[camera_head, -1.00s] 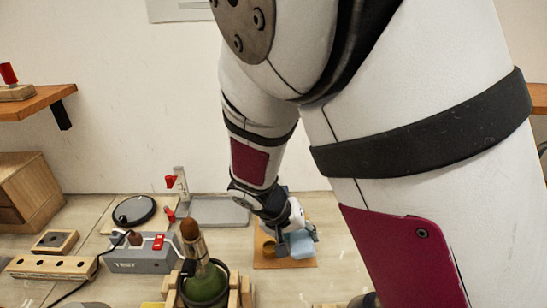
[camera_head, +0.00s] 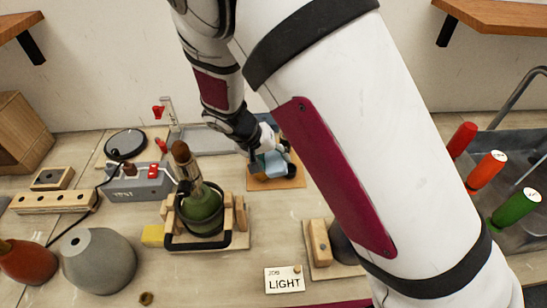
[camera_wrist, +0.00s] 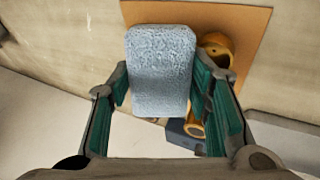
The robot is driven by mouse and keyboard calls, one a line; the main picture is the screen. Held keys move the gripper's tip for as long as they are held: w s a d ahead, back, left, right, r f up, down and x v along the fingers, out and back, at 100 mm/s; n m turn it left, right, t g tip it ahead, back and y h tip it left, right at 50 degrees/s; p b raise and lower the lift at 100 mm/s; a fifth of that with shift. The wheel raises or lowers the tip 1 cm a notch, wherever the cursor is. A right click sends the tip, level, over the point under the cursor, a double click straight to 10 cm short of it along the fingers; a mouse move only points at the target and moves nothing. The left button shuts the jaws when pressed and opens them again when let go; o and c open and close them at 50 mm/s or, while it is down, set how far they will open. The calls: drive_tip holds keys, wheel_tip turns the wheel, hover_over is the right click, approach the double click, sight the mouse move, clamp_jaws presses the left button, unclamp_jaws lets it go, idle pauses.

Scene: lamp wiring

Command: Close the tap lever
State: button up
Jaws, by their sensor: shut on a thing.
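A grey upright stand (camera_head: 169,118) at the back left carries a small red lever-like part (camera_head: 158,112), with another red piece (camera_head: 160,143) lower down. I cannot tell for sure whether this is the tap lever, or how it is set. My gripper (camera_head: 268,160) is well to the right of it, over a tan board. In the wrist view my gripper (camera_wrist: 165,100) is shut on a pale blue fuzzy block (camera_wrist: 160,65), with its green-padded fingers at either side. A brass ring-shaped part (camera_wrist: 216,48) is on the board beside the block.
A grey tray (camera_head: 205,138) lies right of the stand. A green bottle in a wooden cradle (camera_head: 240,240) and a grey test box (camera_head: 135,186) stand nearer. At right is a sink (camera_head: 520,235) with red, orange and green cylinders. My arm crosses the middle.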

drive_tip(key=shift+f, duration=0.55)
drive_tip(key=o, duration=1)
